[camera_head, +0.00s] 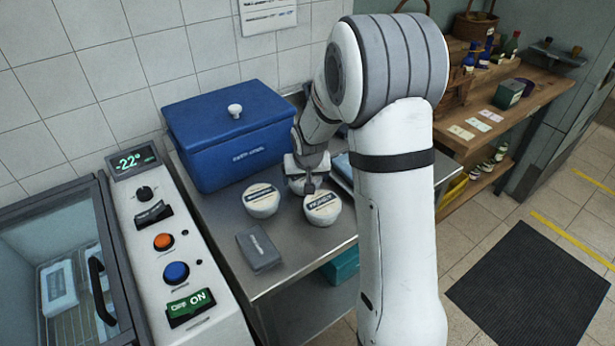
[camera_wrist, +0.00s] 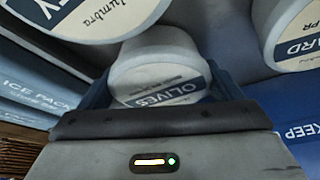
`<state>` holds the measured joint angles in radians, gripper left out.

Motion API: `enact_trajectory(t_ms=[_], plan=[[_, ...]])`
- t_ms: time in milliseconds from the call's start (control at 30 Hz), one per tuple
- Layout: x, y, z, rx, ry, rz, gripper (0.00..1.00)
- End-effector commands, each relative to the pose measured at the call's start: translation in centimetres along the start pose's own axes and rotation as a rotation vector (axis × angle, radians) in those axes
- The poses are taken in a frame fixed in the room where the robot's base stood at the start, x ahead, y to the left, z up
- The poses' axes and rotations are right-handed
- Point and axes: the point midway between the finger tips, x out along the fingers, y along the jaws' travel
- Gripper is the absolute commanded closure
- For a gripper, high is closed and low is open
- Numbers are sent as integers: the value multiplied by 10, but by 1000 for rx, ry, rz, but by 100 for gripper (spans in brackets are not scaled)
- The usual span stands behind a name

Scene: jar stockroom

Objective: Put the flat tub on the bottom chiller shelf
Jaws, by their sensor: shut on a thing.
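My gripper (camera_head: 309,180) is over the back of the steel table, and its fingers (camera_wrist: 160,88) are shut around a white round tub labelled OLIVES (camera_wrist: 158,72). This tub shows only partly behind the fingers in the head view (camera_head: 294,172). A round tub labelled HONEY (camera_head: 322,209) stands just in front, and another round tub (camera_head: 262,201) stands to its left. Both also show close by in the wrist view. I cannot tell which tub the task calls flat. A glass-covered cabinet (camera_head: 68,262) with a black handle is at the lower left; white packs lie inside. No shelf is clearly marked as the chiller's.
A blue cool box (camera_head: 228,140) stands at the table's back left. A dark grey flat box (camera_head: 259,249) lies near the front edge. A control panel (camera_head: 165,240) reads -22°. A wooden shelf unit (camera_head: 515,95) is at right; a black mat (camera_head: 530,285) lies on open floor.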

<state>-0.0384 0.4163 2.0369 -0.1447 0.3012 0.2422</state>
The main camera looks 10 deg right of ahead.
Motion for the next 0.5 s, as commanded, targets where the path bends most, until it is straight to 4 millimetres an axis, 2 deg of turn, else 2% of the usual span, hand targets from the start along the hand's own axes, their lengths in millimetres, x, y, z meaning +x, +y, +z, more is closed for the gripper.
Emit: enact_trajectory(t_ms=[100, 133, 300, 500], plan=[[4, 0, 1, 0, 1, 0, 44], [3, 0, 1, 1, 0, 0, 12], [2, 0, 1, 1, 0, 0, 0], [2, 1, 1, 1, 0, 1, 0]])
